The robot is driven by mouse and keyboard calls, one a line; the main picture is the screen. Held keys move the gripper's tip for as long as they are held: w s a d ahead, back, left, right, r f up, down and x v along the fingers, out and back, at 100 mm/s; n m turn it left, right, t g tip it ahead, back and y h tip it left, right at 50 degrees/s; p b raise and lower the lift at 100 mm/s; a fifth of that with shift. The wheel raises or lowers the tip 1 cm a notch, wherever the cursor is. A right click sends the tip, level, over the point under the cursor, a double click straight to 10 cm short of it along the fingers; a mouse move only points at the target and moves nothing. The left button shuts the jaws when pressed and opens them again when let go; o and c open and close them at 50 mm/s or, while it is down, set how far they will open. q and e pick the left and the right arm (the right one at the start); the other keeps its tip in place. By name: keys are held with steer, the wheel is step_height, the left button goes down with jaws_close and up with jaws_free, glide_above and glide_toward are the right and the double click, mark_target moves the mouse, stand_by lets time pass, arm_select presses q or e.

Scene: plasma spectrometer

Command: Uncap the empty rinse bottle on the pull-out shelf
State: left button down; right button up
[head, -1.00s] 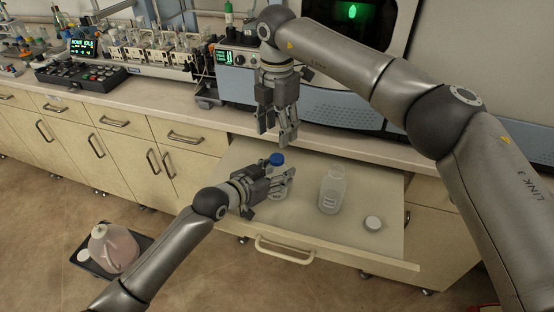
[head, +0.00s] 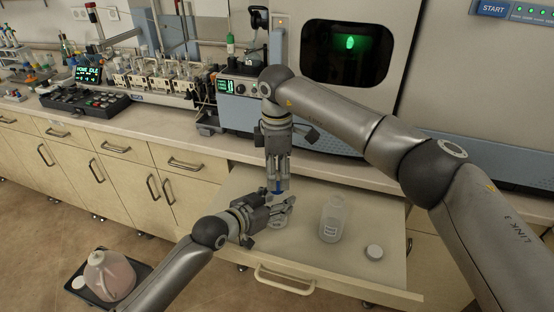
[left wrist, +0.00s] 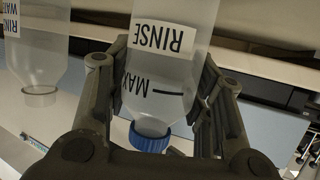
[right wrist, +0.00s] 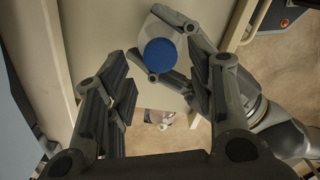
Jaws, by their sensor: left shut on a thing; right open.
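The rinse bottle, clear with a blue cap, stands on the pull-out shelf (head: 220,195). In the left wrist view the bottle (left wrist: 165,75) appears upside down, with RINSE and MAX markings and no visible liquid; its blue cap (left wrist: 150,137) is on the neck. My left gripper (head: 284,208) is shut around the bottle's body. My right gripper (head: 278,186) points down above the bottle, its fingertips close to the cap and partly hiding it in the head view. In the right wrist view the blue cap (right wrist: 160,53) lies beyond and between the open, empty fingers.
A second clear bottle (head: 332,218), labelled and uncapped, stands right of the held bottle. The instrument bench (head: 150,122) is behind. A pinkish jug (head: 112,275) sits on a black floor tray.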

steer(key=shift+f, duration=1.65)
